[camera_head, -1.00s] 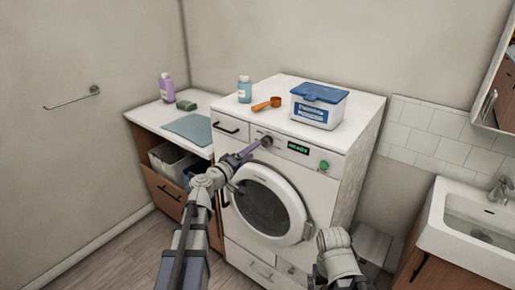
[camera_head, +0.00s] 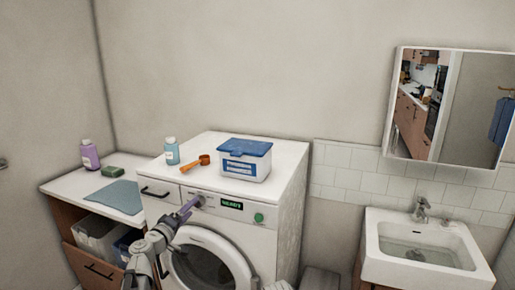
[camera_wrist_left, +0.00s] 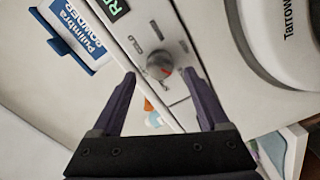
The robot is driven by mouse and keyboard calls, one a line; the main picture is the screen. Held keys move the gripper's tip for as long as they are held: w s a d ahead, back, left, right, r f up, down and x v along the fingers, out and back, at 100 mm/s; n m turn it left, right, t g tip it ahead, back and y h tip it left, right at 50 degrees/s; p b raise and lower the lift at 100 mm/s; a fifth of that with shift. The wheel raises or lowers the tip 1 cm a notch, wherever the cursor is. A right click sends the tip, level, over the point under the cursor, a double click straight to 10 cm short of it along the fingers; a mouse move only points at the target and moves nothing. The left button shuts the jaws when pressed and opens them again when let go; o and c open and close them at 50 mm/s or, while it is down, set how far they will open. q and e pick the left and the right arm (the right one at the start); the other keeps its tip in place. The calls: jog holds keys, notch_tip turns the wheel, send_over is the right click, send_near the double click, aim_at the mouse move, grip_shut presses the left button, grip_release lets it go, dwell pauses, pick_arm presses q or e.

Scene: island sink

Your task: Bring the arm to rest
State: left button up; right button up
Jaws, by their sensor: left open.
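My left arm comes in from the bottom left of the head view, and its left gripper (camera_head: 194,203) is at the washing machine's front panel. In the left wrist view the left gripper (camera_wrist_left: 160,74) is open, with a purple finger on each side. The machine's round grey knob (camera_wrist_left: 160,66) lies between the fingertips. A gap shows on both sides of it, and I cannot tell how close the tips are in depth. Only a small part of my right arm shows at the bottom of the head view; its gripper is not in view.
The washing machine (camera_head: 290,200) carries a blue-lidded powder box (camera_head: 245,165), an orange scoop (camera_head: 196,162) and a teal bottle (camera_head: 172,151). A counter at left holds a purple bottle (camera_head: 90,155), green sponge (camera_head: 106,172) and folded cloth (camera_head: 118,196). A sink (camera_head: 385,252) stands at right.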

pick_arm(q)
jog(key=x, duration=0.2)
jog(key=shift+w+d, duration=0.15)
jog(key=shift+w, duration=0.2)
jog(key=v, duration=0.7)
jog(key=w+n, duration=0.2)
jog(key=n, duration=0.1)
jog(key=w+d+n, duration=0.1)
jog(key=w+n, duration=0.1)
jog(key=n, duration=0.2)
jog(key=w+d+n, duration=0.1)
jog(key=w+n, duration=0.1)
jog(key=n, duration=0.1)
jog(key=shift+w+d+f+n, duration=0.1)
jog(key=shift+w+d+n, duration=0.1)
jog(key=shift+w+n, duration=0.15)
jog(key=n, duration=0.6)
jog(key=shift+s, duration=0.1)
jog(key=n, duration=0.5)
jog(key=shift+d, duration=0.1)
